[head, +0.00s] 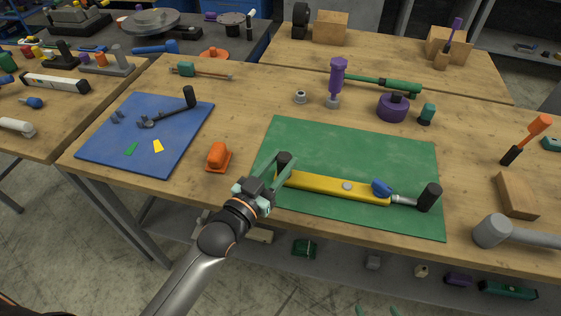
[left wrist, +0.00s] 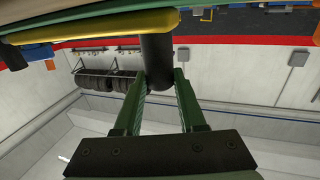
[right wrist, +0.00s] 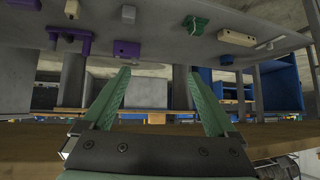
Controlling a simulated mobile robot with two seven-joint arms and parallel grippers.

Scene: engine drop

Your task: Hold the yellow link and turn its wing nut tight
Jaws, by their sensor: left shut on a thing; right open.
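The yellow link (head: 335,187) lies on the green mat (head: 350,150), with a blue wing nut (head: 381,188) near its right end. A grey rod runs on from there to a black cylinder (head: 430,197). My left gripper (head: 279,170) is shut on the black post (head: 284,159) at the link's left end. In the left wrist view that post (left wrist: 157,62) stands between the two fingers, with the yellow link (left wrist: 110,28) beside it. My right gripper (right wrist: 165,75) is open and empty; only its fingertips show at the head view's bottom edge, away from the wing nut.
An orange block (head: 218,156) sits left of the mat, near the blue mat (head: 150,130). A purple-handled tool (head: 338,80), a purple disc (head: 392,108) and a green tool (head: 385,84) stand behind. A grey mallet (head: 495,232) and wooden block (head: 516,195) lie right.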

